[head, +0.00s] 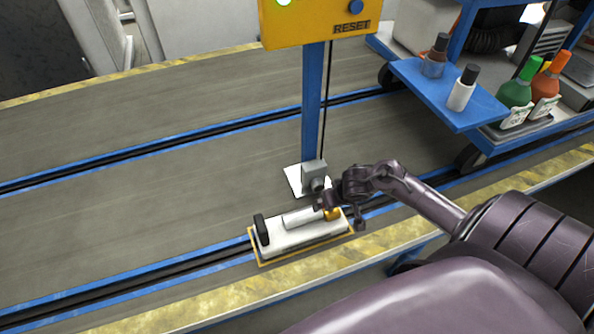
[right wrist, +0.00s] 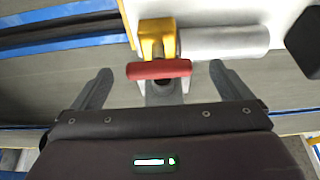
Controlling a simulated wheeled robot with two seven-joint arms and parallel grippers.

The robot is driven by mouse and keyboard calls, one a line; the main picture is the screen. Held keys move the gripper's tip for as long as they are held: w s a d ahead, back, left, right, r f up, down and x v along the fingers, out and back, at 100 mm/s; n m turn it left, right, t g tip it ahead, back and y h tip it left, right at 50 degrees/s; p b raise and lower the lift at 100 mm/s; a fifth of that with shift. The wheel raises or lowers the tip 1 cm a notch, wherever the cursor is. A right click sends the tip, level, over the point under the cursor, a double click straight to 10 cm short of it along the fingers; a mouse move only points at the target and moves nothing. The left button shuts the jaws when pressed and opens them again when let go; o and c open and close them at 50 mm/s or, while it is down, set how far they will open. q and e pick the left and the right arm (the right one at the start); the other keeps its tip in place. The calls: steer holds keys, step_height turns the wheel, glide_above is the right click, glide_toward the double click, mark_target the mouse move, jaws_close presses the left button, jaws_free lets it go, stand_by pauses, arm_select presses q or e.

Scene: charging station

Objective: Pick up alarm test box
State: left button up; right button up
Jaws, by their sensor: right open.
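A low white box (head: 278,241), which seems to be the alarm test box, lies inside a yellow outline on the floor. It carries a light grey cylinder (head: 300,217), a brass-coloured fitting (head: 332,213) at its right end and a black upright piece (head: 261,229) at its left. In the right wrist view the brass fitting (right wrist: 157,38) has a red bar (right wrist: 158,69) in front of it. My right gripper (right wrist: 160,78) is open, its fingers apart on either side of the red bar. I cannot tell whether they touch anything. My left gripper is out of view.
A blue post (head: 311,110) with a yellow RESET panel (head: 318,22) rises behind the box. A grey block (head: 314,174) stands at its foot. A blue cart (head: 440,92) with several bottles is at the upper right. The floor to the left is clear.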

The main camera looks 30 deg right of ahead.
steer(key=x, duration=0.2)
steer(key=b+x, duration=0.1)
steer(key=x, duration=0.1)
steer(key=shift+w+d+r, duration=0.1)
steer(key=shift+w+d, duration=0.1)
steer(key=shift+w, duration=0.15)
steer(key=shift+w+f, duration=0.15)
steer(key=shift+f, duration=0.3)
steer(key=c, duration=1.1)
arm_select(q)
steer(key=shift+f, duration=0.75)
arm_select(e)
steer(key=shift+w, duration=0.1)
steer(key=c, duration=0.7)
